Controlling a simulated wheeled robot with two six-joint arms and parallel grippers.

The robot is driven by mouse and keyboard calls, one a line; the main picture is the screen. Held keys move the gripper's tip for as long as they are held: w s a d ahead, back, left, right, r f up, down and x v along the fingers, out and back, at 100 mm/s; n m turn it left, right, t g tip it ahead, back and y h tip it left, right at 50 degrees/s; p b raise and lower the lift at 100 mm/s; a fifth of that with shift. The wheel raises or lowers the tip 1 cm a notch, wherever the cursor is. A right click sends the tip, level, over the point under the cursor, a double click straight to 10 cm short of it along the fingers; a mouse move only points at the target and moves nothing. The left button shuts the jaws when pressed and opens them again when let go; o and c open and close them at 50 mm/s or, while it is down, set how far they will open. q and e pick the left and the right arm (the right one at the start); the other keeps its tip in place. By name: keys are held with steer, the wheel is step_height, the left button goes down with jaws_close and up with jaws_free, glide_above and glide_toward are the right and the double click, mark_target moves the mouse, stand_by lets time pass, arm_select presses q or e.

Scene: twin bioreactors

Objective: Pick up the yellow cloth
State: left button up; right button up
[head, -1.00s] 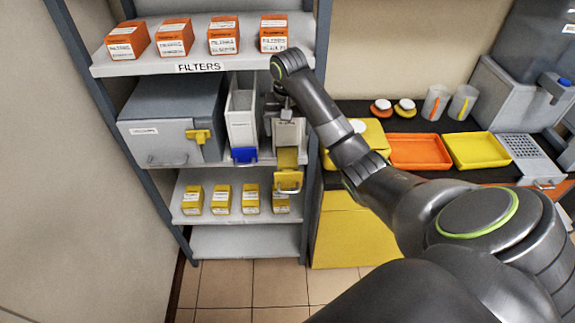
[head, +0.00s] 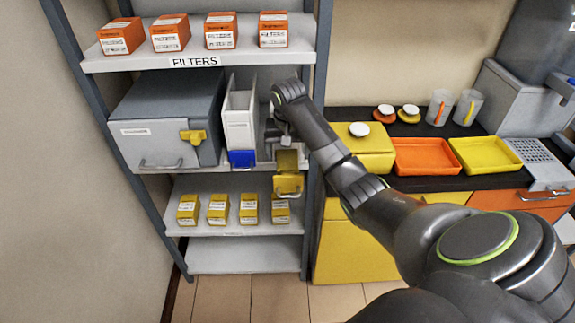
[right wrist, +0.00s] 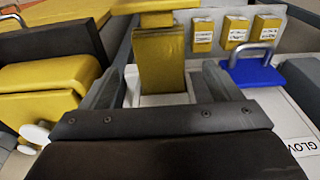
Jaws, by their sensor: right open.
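My right gripper (head: 285,138) is at the mouth of the right-hand white bin on the middle shelf. In the right wrist view its two fingers (right wrist: 163,88) are apart, with nothing visibly clamped between them. In the head view yellow parts (head: 287,161) show under the gripper, above a yellow front with a metal handle (head: 289,186). I cannot tell whether any of this is the yellow cloth or only the bin's front. The bin's inside is mostly hidden. My left gripper is out of view.
A white bin with a blue front (head: 242,157) stands close to the left of the gripper. A grey case with a yellow latch (head: 193,137) is farther left. Small yellow boxes (head: 218,209) stand below. The shelf post (head: 314,215) and yellow counter box (head: 368,158) are right.

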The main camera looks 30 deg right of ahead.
mark_target(288, 161)
steer(key=f, duration=0.1)
steer(key=w+f, duration=0.1)
steer(key=f, duration=0.1)
steer(key=f+p, duration=0.1)
steer(key=shift+w+d+f, duration=0.15)
steer(key=shift+d+f, duration=0.2)
steer(key=shift+d, duration=0.05)
steer(key=c, duration=1.3)
steer(key=shift+r, duration=0.15)
